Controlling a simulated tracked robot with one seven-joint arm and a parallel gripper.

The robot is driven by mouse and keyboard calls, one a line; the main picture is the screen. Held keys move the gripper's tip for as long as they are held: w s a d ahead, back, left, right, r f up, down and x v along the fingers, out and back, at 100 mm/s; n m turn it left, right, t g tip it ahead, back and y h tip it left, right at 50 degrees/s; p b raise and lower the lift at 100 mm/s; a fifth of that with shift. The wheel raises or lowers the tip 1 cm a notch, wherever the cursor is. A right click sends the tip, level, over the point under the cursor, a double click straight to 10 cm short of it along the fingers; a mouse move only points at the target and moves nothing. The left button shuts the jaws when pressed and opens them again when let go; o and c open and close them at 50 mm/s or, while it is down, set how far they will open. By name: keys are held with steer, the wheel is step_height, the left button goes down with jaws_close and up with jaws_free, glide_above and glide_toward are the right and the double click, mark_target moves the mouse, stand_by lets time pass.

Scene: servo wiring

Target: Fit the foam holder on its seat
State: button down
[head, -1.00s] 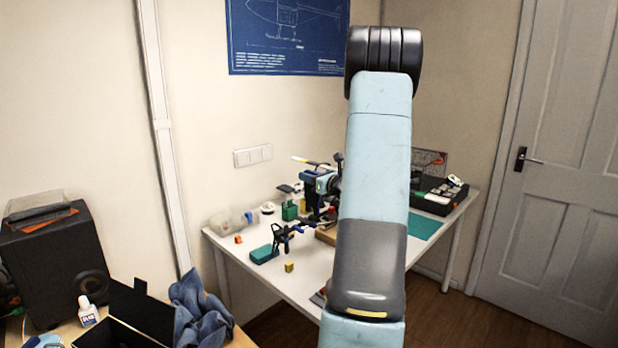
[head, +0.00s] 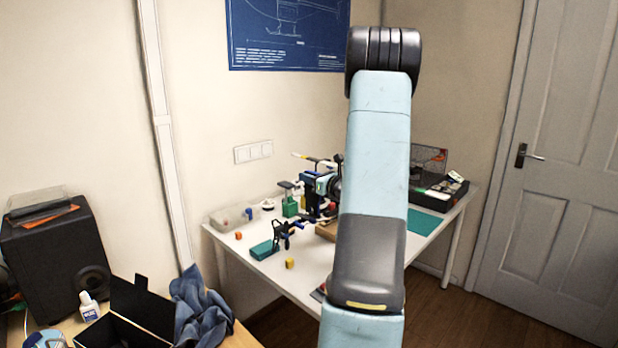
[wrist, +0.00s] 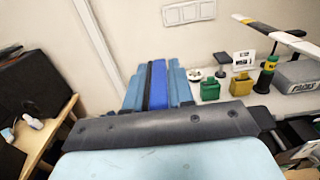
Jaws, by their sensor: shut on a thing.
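In the wrist view my gripper (wrist: 154,68) shows as grey-blue fingers reaching forward on both sides of a bright blue piece (wrist: 157,90), which I take to be the foam holder. The fingers are shut on it, and its far end points toward the wall. A dark grey part of my own wrist hides the lower portion. In the head view my arm covers much of the table's middle, and I cannot make out the holder there with certainty. I cannot identify the seat in either view.
The white table (head: 265,268) carries a helicopter-like assembly, a green container (head: 290,206), a teal block (head: 262,249), a yellow block (head: 290,263), a green mat (head: 424,221) and a clear tray (head: 228,218). An open black box (head: 135,318) and blue cloth (head: 200,312) lie at lower left.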

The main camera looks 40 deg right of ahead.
steer(key=shift+f, duration=1.1)
stand_by(0.3)
steer(key=c, duration=0.9)
jaws_free()
